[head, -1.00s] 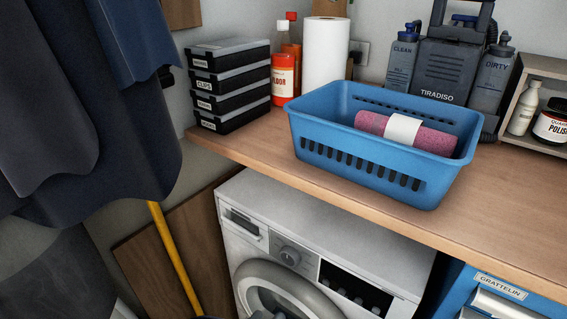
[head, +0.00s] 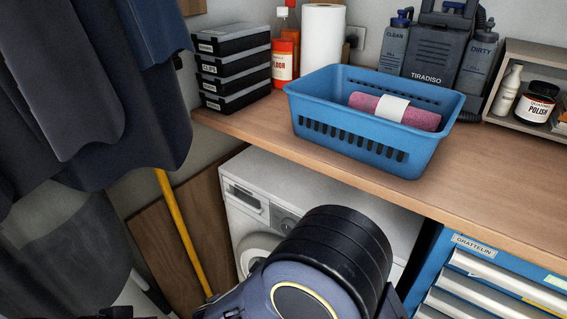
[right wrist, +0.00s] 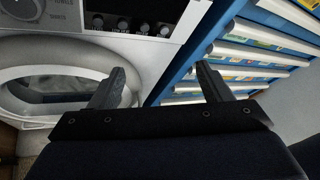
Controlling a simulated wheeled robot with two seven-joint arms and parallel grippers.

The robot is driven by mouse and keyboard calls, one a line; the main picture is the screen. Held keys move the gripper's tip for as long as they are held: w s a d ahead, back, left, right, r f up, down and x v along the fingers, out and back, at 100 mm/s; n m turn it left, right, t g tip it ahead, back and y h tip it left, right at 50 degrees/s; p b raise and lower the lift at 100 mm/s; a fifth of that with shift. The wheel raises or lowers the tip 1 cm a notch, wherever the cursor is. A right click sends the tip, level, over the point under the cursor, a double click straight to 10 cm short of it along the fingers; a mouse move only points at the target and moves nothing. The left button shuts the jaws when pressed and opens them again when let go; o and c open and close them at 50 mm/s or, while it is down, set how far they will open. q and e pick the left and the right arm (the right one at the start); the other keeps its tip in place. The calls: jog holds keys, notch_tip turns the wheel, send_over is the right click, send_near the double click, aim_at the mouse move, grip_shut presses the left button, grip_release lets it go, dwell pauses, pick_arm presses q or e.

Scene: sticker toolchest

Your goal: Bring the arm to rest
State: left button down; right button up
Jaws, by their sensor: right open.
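My right gripper (right wrist: 160,88) is open and empty in the right wrist view, its two dark fingers spread apart. It faces the white washing machine (right wrist: 60,60) on the left and the blue toolchest (right wrist: 255,60) on the right. In the head view a dark, rounded link of my own arm (head: 325,260) rises at the bottom middle, in front of the washing machine (head: 245,205). The grippers themselves do not show in the head view.
A blue basket (head: 365,150) holding a pink roll (head: 420,118) stands on the wooden worktop (head: 490,190). Stacked black cases (head: 233,85) and a paper roll (head: 322,40) stand behind. Dark garments (head: 140,110) hang at left. The toolchest (head: 480,290) stands below the worktop at right.

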jog(key=s+d+r+m+g+y+p, duration=0.2)
jog(key=s+d+r+m+g+y, duration=0.15)
jog(key=d+m, duration=0.3)
jog(key=s+d+r+m+g+y+p, duration=0.2)
jog(key=d+r+m+g+y, duration=0.2)
jog(key=d+m, duration=0.25)
jog(key=s+d+r+m+t+y+p, duration=0.1)
jog(key=s+r+m+t+y+p, duration=0.1)
jog(key=m, duration=0.7)
jog(key=s+d+r+m+t+y+p, duration=0.2)
jog(key=s+r+m+t+y, duration=0.2)
jog(key=r+m+y, duration=0.2)
jog(key=shift+s+r+m, duration=0.35)
jog(key=shift+r+m, duration=0.75)
jog(key=shift+m, duration=0.6)
